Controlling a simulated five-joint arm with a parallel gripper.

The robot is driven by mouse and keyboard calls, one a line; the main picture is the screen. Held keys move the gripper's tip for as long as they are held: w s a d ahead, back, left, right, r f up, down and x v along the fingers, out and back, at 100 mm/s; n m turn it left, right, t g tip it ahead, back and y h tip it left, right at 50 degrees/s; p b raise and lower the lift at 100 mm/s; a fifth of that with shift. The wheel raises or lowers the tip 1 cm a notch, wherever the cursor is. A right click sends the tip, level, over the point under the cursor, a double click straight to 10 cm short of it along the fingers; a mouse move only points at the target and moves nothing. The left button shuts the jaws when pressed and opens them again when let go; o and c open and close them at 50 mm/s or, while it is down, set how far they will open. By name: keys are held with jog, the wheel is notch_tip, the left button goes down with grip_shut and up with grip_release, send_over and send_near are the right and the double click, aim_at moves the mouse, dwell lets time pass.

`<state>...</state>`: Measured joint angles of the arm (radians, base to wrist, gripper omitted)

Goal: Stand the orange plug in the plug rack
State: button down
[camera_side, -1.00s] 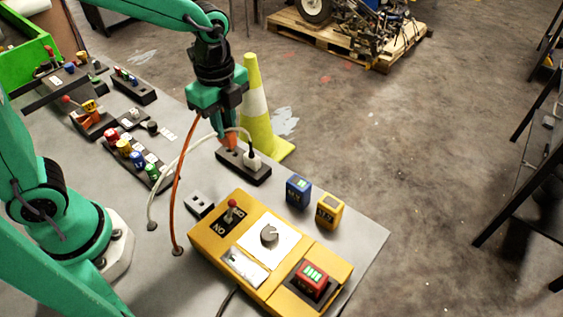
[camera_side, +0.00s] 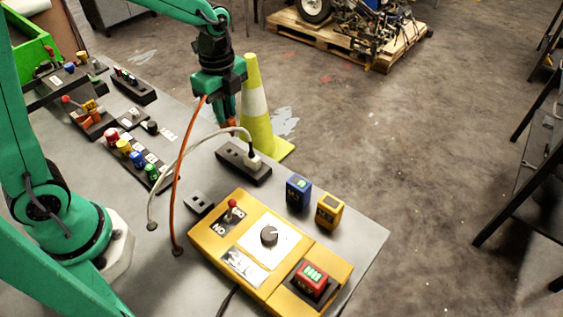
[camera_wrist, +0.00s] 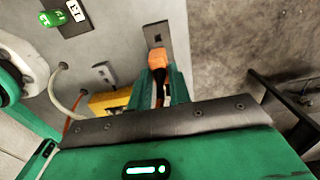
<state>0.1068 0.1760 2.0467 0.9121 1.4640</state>
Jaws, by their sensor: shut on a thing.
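My gripper (camera_side: 226,117) is shut on the orange plug (camera_side: 230,128), and holds it above the left end of a dark socket strip (camera_side: 262,177). In the wrist view the orange plug (camera_wrist: 157,59) sticks out beyond the jaws, with the strip (camera_wrist: 158,32) beneath it. A white plug (camera_side: 254,162) stands in the strip, towards its right end. A small dark block with two openings (camera_side: 199,204), which looks like the plug rack, lies on the table nearer the camera; it also shows in the wrist view (camera_wrist: 103,72). It looks empty.
An orange cord (camera_side: 173,190) and a white cord (camera_side: 180,165) arch over the table. A yellow control box (camera_side: 215,240) stands beside the block, with blue (camera_side: 298,192) and yellow (camera_side: 330,210) batteries behind it. A yellow-green cone (camera_side: 257,120) stands behind the strip.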

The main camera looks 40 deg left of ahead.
aim_at(228, 125)
jog(key=shift+f, duration=2.4)
jog(key=shift+f, duration=1.45)
dwell(1.3)
jog(key=c, duration=1.2)
grip_release()
jog(key=shift+o, duration=0.4)
jog(key=shift+o, duration=1.1)
jog(key=shift+r, duration=0.1)
jog(key=shift+r, duration=3.35)
